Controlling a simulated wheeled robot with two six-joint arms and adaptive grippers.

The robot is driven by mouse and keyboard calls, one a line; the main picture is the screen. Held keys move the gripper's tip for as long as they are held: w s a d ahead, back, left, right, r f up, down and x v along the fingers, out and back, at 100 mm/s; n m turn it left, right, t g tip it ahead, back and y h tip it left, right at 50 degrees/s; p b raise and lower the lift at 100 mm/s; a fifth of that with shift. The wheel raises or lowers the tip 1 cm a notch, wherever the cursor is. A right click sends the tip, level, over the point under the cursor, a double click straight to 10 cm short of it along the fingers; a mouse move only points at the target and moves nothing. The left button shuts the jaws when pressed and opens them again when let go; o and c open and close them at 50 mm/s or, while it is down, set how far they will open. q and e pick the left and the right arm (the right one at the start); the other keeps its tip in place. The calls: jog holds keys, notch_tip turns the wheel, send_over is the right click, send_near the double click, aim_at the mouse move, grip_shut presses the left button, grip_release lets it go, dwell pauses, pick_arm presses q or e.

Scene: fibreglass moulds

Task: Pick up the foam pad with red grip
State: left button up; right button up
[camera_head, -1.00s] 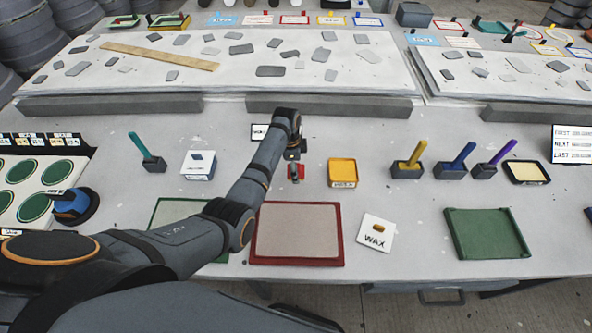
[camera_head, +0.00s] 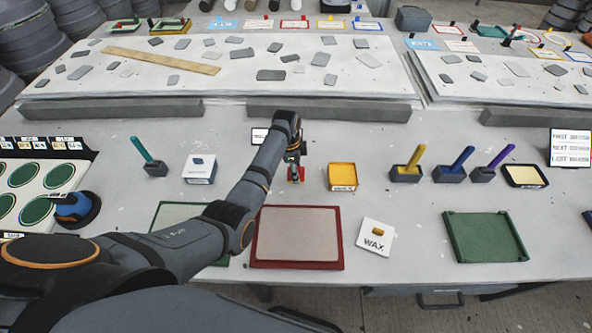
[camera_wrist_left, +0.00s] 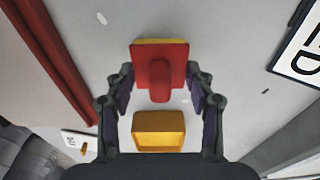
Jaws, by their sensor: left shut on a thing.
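The foam pad with the red grip (camera_wrist_left: 160,76) shows in the left wrist view as a red plate and handle with a yellow edge. It lies between the two fingers of my left gripper (camera_wrist_left: 160,92), which is shut on it. In the head view a little red of the pad (camera_head: 299,179) shows below my left gripper (camera_head: 294,172), left of the yellow tray. The wrist and fingers hide most of it there. I cannot tell whether it touches the table. My right gripper is not in view.
A yellow tray (camera_head: 342,176) stands close on the right. A red-framed panel (camera_head: 297,236) and a WAX card (camera_head: 375,237) lie nearer. Coloured handles in dark holders, such as the yellow one (camera_head: 407,173), stand further right. A grey ledge (camera_head: 330,108) runs behind.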

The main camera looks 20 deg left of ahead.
pick_arm(q)
notch_tip(320, 180, up, 4)
jog(key=p, duration=0.3)
jog(key=shift+s, duration=0.15)
jog(key=s+d+r+p, duration=0.1)
jog(key=s+r+p, duration=0.3)
jog(key=s, duration=0.2)
jog(key=s+d+r+p, duration=0.1)
jog(key=s+r+p, duration=0.3)
jog(key=s, duration=0.3)
jog(key=shift+s+d+r+p, duration=0.15)
jog(key=shift+s+d+p, duration=0.1)
jog(key=shift+p, duration=0.2)
jog(key=o, duration=0.5)
jog(key=c, duration=0.3)
jog(key=shift+c, duration=0.2)
